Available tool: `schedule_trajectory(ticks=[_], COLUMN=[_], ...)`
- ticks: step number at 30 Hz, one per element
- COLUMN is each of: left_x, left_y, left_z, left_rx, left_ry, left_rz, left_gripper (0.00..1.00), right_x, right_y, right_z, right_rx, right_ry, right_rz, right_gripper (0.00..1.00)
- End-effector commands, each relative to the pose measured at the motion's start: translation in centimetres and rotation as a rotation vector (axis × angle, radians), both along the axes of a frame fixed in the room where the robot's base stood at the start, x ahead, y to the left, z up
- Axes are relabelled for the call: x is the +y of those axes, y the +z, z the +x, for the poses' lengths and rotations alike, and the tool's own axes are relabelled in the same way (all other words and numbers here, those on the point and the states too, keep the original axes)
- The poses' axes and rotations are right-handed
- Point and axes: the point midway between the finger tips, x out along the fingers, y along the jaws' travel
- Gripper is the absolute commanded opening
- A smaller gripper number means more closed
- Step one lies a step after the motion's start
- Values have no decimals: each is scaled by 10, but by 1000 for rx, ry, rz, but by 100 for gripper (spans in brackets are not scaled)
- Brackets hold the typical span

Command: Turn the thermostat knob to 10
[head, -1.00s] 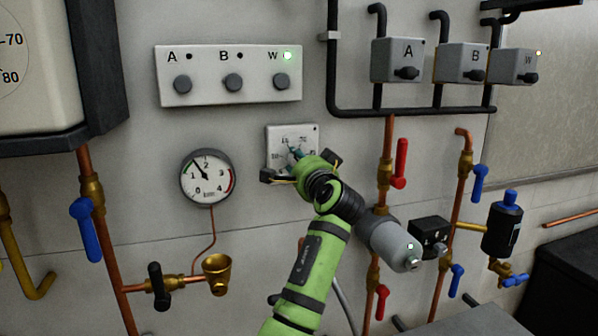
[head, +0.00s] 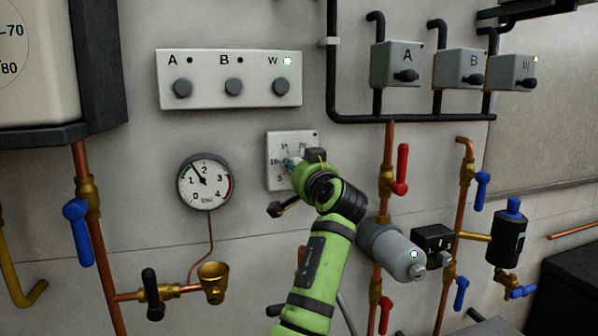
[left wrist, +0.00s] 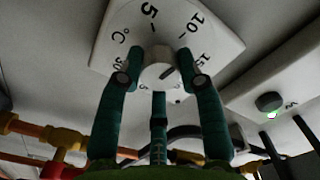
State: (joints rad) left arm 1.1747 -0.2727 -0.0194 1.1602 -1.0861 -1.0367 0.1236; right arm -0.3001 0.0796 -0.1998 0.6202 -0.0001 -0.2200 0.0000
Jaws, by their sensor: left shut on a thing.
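The thermostat is a white square plate (head: 280,147) on the wall, with a numbered dial around a knob. In the left wrist view its plate (left wrist: 118,38) shows 5, 10, 15 and °C. My left gripper (head: 290,163) is at the plate and covers its lower right part. A dark mark on the knob points up and right, seemingly between 10 and 15, nearer 15. My right gripper is not in view.
A pressure gauge (head: 205,183) is left of the thermostat. A panel (head: 230,67) with knobs A, B and W is above, its W lamp lit green. Pipes with a red lever (head: 401,168) and a grey cylinder (head: 390,248) are close right of my arm.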

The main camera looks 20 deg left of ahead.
Motion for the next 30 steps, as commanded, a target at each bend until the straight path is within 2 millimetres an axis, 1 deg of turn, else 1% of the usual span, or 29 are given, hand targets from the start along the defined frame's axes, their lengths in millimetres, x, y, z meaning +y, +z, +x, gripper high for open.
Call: schedule_trajectory(ticks=[17, 18, 19, 20, 30], left_x=[0, 0, 0, 0, -1], left_y=[1, 1, 1, 1, 0], left_z=[0, 0, 0, 0, -1], left_rx=[-22, -22, -22, -22, -20], left_ry=[1, 1, 1, 1, 0], left_rz=[-27, -27, -27, -27, -28], left_gripper=[4, 44, 56, 60, 60], right_x=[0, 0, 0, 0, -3], right_y=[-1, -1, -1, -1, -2], right_z=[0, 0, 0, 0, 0], right_rx=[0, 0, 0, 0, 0], right_ry=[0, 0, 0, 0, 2], right_rz=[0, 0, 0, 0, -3], right_gripper=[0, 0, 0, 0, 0])
